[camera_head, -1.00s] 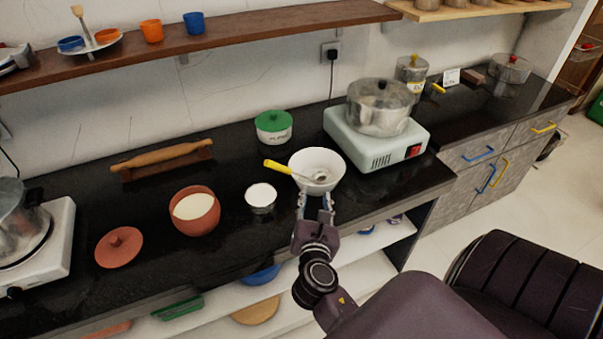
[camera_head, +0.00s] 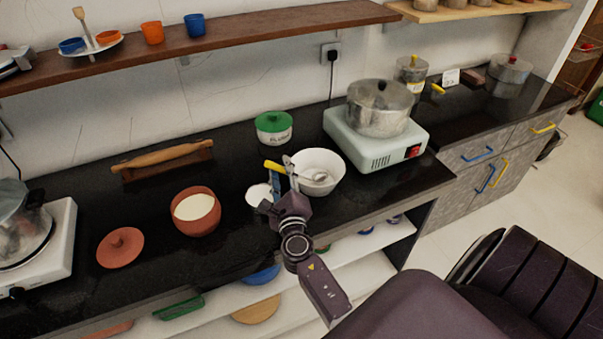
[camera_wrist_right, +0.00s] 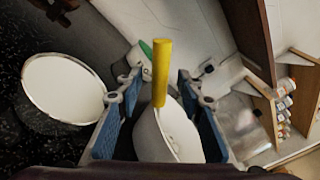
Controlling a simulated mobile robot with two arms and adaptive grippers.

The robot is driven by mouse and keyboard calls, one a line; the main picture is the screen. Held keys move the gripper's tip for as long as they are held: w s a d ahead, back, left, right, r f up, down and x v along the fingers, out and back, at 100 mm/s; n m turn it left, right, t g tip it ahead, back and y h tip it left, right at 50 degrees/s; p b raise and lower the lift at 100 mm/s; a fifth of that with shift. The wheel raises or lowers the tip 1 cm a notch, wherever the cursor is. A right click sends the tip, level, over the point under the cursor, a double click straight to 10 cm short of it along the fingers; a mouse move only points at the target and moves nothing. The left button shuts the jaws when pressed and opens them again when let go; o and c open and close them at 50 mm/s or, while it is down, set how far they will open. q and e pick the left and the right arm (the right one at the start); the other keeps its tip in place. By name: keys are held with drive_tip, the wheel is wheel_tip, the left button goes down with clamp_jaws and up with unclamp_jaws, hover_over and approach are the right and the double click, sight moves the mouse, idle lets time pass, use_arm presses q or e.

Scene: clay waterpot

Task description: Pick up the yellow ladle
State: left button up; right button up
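The yellow ladle (camera_head: 275,167) rests in a white bowl (camera_head: 326,161) on the black counter. Its yellow handle sticks out over the bowl's left rim, and its metal end lies inside the bowl. My right gripper (camera_head: 281,168) is at the handle, by the bowl's left side. In the right wrist view the yellow handle (camera_wrist_right: 161,72) stands between the two blue-padded fingers (camera_wrist_right: 158,100), with gaps on both sides. The fingers are open. The white bowl (camera_wrist_right: 169,132) shows behind the handle there. My left gripper is not in view.
A small metal cup with white contents (camera_head: 258,194) stands close left of my right gripper. A green-lidded container (camera_head: 274,127) is behind it. A stove with a metal pot (camera_head: 380,107) stands to the right. A clay pot (camera_head: 196,212) and clay lid (camera_head: 120,248) are to the left.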

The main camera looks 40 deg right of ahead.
drive_tip(key=shift+w+d, duration=0.25)
drive_tip(key=shift+w, duration=0.25)
clamp_jaws()
wheel_tip(320, 180, up, 20)
drive_tip(key=p, duration=1.3)
